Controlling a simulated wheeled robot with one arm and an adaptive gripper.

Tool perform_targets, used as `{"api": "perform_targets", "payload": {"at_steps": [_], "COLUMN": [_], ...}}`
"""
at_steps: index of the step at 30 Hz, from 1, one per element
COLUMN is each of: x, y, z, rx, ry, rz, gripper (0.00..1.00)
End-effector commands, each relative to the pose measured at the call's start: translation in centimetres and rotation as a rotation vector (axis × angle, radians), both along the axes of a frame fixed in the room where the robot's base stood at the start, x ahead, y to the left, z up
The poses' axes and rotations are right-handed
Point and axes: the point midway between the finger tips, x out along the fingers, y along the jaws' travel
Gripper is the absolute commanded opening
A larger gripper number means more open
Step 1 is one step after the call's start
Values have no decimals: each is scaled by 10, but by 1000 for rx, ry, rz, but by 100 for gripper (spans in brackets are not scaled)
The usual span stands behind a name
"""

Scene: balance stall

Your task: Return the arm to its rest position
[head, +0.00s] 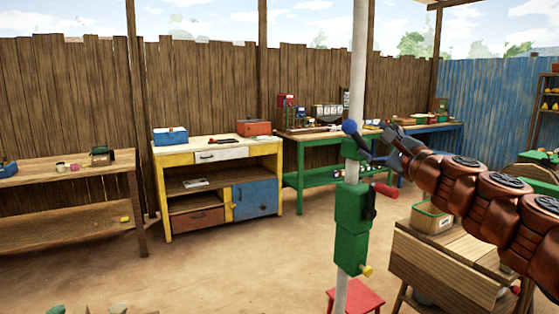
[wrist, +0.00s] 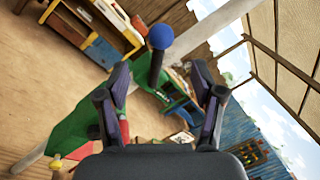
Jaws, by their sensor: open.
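My copper-coloured arm (head: 475,188) reaches in from the right of the head view, stretched toward the white pole. My dark gripper (head: 385,145) is at its end, close to a lever with a blue ball knob (head: 349,127). In the wrist view, my gripper (wrist: 161,80) has its two fingers spread wide with nothing held between them. The blue knob (wrist: 161,36) and its dark rod show in the gap between the fingers, seemingly beyond the tips. I cannot tell whether a finger touches the rod.
A green box (head: 351,212) is fixed on the white pole (head: 359,60), above a red stool (head: 356,298). A wooden table (head: 440,262) with a crate (head: 431,218) stands under my arm. Workbenches line the back fence. The dirt floor at centre left is clear.

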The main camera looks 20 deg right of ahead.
Motion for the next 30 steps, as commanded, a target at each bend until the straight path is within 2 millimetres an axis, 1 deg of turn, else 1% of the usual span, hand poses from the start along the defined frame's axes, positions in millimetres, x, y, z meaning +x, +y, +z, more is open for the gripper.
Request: {"api": "perform_targets", "payload": {"at_steps": [8, 11, 12, 14, 15, 17, 18, 20, 21, 23, 24, 26, 27, 29, 30], "x": [0, 10, 15, 20, 22, 24, 24, 22, 18, 10, 2, -11, -22, -41, -56], "y": [0, 40, 60, 93, 115, 149, 173, 208, 232, 264, 284, 312, 329, 349, 360], "z": [0, 5, 5, 3, 0, -5, -11, -23, -32, -47, -59, -79, -95, -118, -134], "rx": [0, -88, -135, -213, -268, -353, -415, -507, -572, -670, -735, -835, -903, -1004, -1070], "ry": [0, 34, 52, 82, 102, 135, 160, 198, 225, 265, 293, 340, 375, 429, 467], "rz": [0, 72, 111, 174, 216, 286, 337, 414, 470, 550, 608, 696, 762, 855, 922], "gripper": [67, 67, 67, 67, 67, 67, 67, 67, 67, 67, 67, 67, 67, 67, 67]}}
